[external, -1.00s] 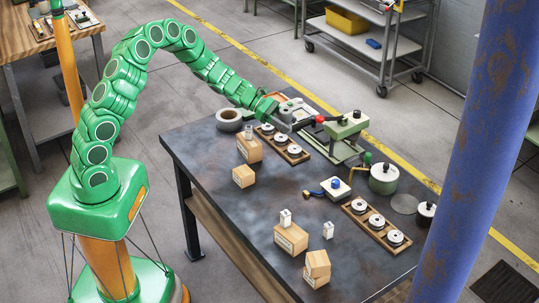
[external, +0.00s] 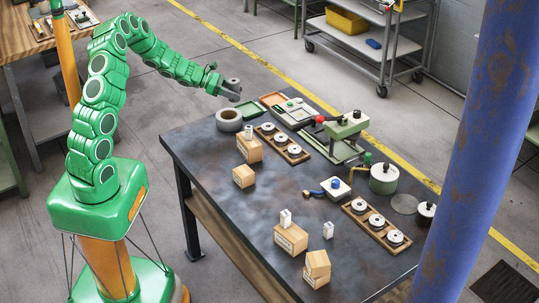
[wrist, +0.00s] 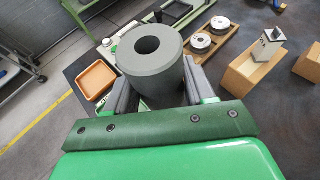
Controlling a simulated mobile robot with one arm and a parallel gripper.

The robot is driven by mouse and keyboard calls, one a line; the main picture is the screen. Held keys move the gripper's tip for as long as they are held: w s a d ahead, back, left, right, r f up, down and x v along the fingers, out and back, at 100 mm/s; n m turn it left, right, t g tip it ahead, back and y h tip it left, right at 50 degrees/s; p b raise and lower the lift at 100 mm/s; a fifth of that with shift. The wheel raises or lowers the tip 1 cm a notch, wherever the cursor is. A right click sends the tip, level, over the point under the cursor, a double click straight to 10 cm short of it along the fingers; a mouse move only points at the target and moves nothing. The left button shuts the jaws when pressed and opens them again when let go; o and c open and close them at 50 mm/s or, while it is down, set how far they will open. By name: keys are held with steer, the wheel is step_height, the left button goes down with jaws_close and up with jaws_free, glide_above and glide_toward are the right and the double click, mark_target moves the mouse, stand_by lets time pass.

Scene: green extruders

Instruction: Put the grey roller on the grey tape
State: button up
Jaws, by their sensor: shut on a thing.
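My gripper (external: 229,90) is shut on the grey roller (external: 233,84), a short dark grey cylinder with a hole through its middle. In the wrist view the roller (wrist: 150,65) stands about upright between the two fingers (wrist: 156,88). The grey tape (external: 229,121), a wide ring, lies flat near the table's far left edge. In the external view the roller is above the tape, with a gap between them. I cannot make out the tape in the wrist view.
The table (external: 225,205) carries a green tray (external: 251,109), an orange tray (external: 271,99) and a white device (external: 294,112) right of the tape. Wooden racks of white spools (external: 281,143) and wooden blocks (external: 249,148) stand nearby. The table's middle is mostly clear.

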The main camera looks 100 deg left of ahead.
mark_target(227, 115)
steer(key=shift+n, duration=0.3)
steer(key=shift+s+a+f, duration=0.2)
steer(key=shift+s+f, duration=0.3)
steer(key=shift+f, duration=0.85)
steer(key=shift+s+a+f, duration=0.25)
steer(key=shift+s+f, duration=0.25)
steer(key=shift+f, duration=0.8)
steer(key=shift+s+a+f, duration=0.2)
steer(key=shift+s+f, duration=0.3)
steer(key=shift+f, duration=0.85)
steer(key=shift+f, duration=0.1)
steer(key=o, duration=1.2)
steer(key=shift+c, duration=0.2)
steer(key=shift+s+r+y, duration=0.2)
steer(key=shift+s+y, duration=0.05)
steer(key=shift+y, duration=0.05)
steer(key=v, duration=1.1)
steer(key=shift+s, duration=0.25)
